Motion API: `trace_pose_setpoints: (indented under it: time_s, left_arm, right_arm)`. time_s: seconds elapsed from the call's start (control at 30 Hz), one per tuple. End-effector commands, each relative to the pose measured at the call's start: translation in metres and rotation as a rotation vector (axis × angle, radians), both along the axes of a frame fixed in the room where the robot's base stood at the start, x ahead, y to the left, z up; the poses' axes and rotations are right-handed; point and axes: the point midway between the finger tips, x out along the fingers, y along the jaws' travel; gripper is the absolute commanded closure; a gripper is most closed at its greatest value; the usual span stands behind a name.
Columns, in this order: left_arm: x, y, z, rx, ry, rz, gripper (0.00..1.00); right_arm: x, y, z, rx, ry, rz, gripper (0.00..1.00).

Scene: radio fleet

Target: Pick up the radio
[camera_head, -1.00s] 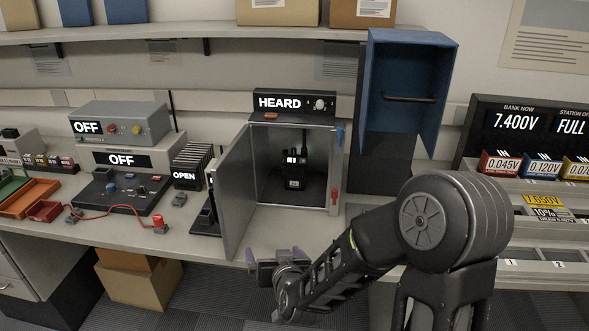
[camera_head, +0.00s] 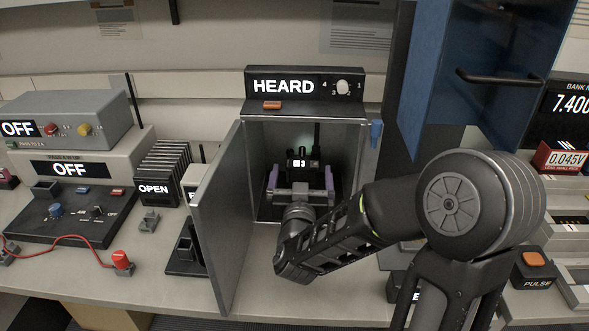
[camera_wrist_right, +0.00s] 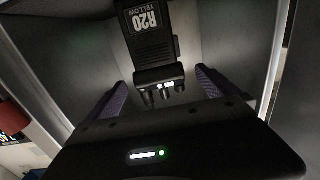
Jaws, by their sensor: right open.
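The radio (camera_head: 301,163) is a black handset with a small lit display and a dark antenna. It stands inside the open metal box (camera_head: 217,215) under the HEARD sign. In the right wrist view the radio (camera_wrist_right: 152,42) appears upside down, with the label R20 YELLOW and its knobs toward me. My right gripper (camera_head: 300,176) is inside the box mouth, open, with its purple fingers apart, one to each side of the radio in the picture. The radio's lower part is hidden behind the gripper in the head view. I see no contact. My left gripper is not in view.
The box door stands open on the left, and the box's right wall (camera_head: 361,165) is close to my arm. A blue open cabinet (camera_head: 425,70) hangs at the upper right. A black control panel (camera_head: 75,222) with a red cable sits on the bench at left.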

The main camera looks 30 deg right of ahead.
Motion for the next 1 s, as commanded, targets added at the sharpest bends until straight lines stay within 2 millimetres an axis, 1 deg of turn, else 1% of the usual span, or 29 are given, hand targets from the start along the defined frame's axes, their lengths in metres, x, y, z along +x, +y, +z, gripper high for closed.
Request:
trace_pose_setpoints:
  time_s: [0.4,0.47,0.7,1.0]
  left_arm:
    - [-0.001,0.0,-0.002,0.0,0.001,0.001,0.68]
    - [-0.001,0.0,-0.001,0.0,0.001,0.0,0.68]
    - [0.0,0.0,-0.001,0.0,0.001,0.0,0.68]
    - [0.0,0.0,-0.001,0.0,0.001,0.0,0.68]
  right_arm:
    - [-0.001,-0.003,0.001,-0.007,-0.005,-0.01,0.02]
    - [0.001,-0.004,0.001,-0.007,-0.005,-0.01,0.02]
    - [0.019,-0.017,0.0,-0.008,-0.004,-0.01,0.02]
    - [0.02,-0.019,0.0,-0.007,-0.005,-0.009,0.02]
